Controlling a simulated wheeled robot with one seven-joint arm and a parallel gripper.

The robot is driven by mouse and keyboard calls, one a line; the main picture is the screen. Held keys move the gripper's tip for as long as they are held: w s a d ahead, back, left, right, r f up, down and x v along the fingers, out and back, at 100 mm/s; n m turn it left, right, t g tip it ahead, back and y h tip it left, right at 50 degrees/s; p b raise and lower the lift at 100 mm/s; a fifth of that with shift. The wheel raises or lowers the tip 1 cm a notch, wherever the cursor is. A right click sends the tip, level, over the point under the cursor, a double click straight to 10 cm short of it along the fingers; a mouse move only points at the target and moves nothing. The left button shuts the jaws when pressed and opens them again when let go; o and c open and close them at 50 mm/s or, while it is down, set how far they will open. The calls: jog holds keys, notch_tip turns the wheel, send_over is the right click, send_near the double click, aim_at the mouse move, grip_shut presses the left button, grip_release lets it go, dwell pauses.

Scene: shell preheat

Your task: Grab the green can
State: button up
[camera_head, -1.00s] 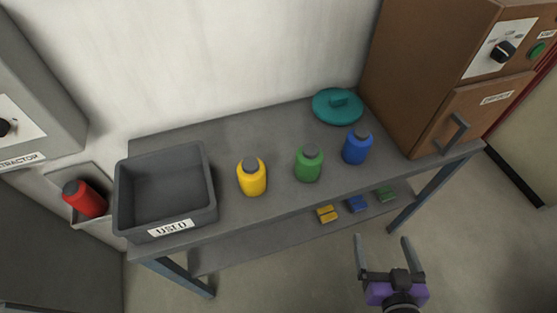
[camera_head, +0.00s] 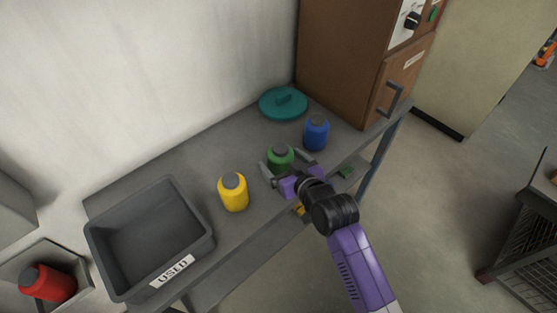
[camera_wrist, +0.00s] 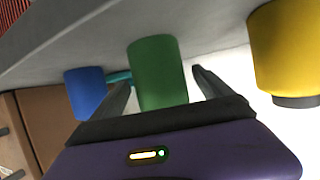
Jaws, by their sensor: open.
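The green can (camera_head: 280,157), with a grey cap, stands upright on the grey table between the yellow and blue cans. My gripper (camera_head: 286,163) is at the can from the table's front side, its fingers open on either side of it. In the wrist view the green can (camera_wrist: 158,72) appears upside down between the two open fingers (camera_wrist: 160,92). Gaps show on both sides, so the fingers do not clasp it. The can's lower part is hidden by my gripper in the head view.
The yellow can (camera_head: 233,193) stands to the left and the blue can (camera_head: 316,133) to the right. A teal lid (camera_head: 283,104) lies behind. The grey bin marked USED (camera_head: 172,268) is at the table's left end. A brown oven (camera_head: 345,60) stands at the right end.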

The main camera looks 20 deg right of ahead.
jog(key=shift+p+x, duration=0.3)
jog(key=shift+x, duration=1.7)
jog(key=c, duration=1.7)
jog(key=shift+c, duration=0.9)
jog(key=shift+r, duration=0.15)
